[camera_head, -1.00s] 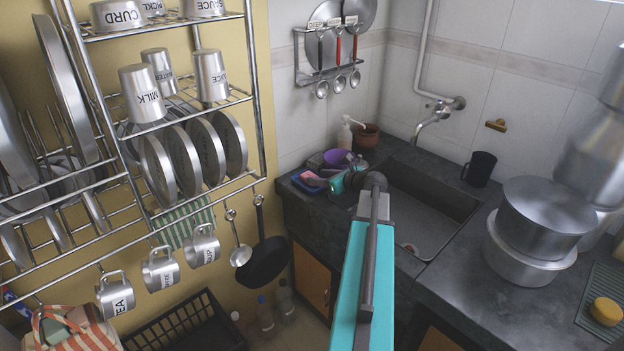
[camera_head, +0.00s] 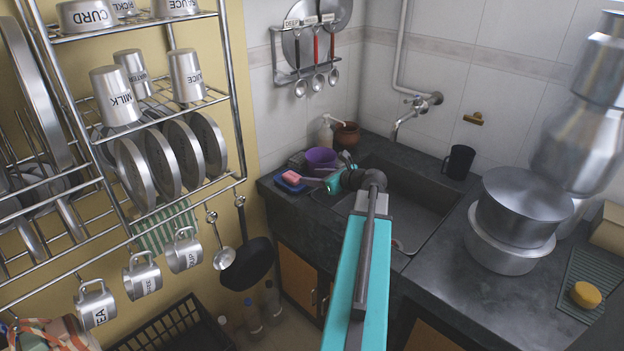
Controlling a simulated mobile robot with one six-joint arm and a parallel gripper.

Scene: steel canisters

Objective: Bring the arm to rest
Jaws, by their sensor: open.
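My arm reaches up from the bottom centre as a long teal link (camera_head: 350,270) with a dark grey bar along it. It ends at a dark grey elbow joint (camera_head: 372,181) over the near left edge of the sink. Past the joint, a short teal wrist part (camera_head: 340,181) points left, close to the purple bowl. My gripper's fingers cannot be made out, and I see nothing held.
The sink (camera_head: 425,205) lies behind the arm. A purple bowl (camera_head: 320,157), pink soap (camera_head: 291,177) and a pump bottle (camera_head: 326,133) stand left of it. Steel pots (camera_head: 520,215) and a black mug (camera_head: 459,162) stand right. A steel rack (camera_head: 150,215) with labelled canisters fills the left.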

